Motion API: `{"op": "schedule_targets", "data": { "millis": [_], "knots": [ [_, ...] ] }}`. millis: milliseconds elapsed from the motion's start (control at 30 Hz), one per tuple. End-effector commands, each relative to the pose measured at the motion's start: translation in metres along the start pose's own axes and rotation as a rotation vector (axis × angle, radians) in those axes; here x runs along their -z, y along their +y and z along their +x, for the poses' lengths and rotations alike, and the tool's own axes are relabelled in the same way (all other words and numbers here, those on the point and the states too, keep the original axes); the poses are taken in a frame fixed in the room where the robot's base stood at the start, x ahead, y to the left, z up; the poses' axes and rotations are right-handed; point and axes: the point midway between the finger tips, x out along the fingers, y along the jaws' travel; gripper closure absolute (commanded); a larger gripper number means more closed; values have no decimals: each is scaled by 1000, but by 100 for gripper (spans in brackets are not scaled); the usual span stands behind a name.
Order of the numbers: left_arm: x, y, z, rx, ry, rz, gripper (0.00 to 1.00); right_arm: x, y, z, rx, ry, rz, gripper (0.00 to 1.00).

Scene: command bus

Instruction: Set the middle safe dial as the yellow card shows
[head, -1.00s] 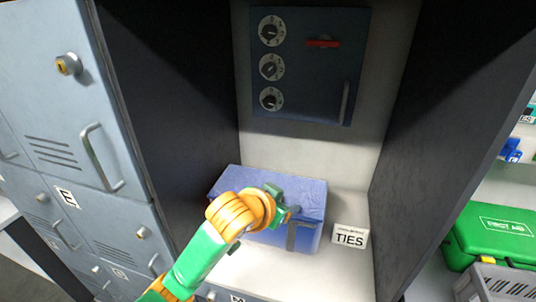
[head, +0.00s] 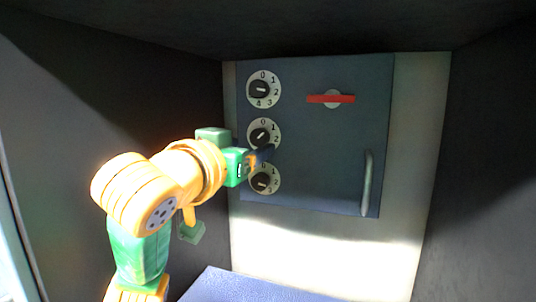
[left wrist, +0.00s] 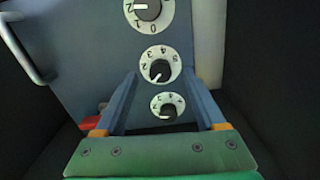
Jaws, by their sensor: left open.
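The middle safe dial (head: 264,133) is a white disc with a dark knob, on the grey safe door (head: 330,170). It shows between my fingertips in the left wrist view (left wrist: 160,66), where the numbers are upside down. The knob's white mark lies at its lower left there, on the side near the 2; the exact number is unclear. My left gripper (head: 266,154) is open, just in front of the dial's lower edge in the head view. Its two fingers (left wrist: 159,76) straddle the dial; contact cannot be told. The yellow card and my right gripper are not in view.
The top dial (head: 264,89) and bottom dial (head: 264,179) sit close above and below. Dark walls enclose both sides. A blue box top (head: 245,287) lies below.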

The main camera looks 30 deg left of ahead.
Motion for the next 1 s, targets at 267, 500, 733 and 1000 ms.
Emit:
{"op": "schedule_targets", "data": {
  "millis": [267, 500, 733, 1000],
  "knots": [
    [5, 0, 53, 0, -7, 1, 28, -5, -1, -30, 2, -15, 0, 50],
    [2, 0, 66, -1, 0, 2, 28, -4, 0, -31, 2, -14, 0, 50],
    [2, 0, 65, -1, 0, 2, 60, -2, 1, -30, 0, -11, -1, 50],
    [2, 0, 65, -1, 0, 1, 100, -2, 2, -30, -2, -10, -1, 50]
  ]
}}
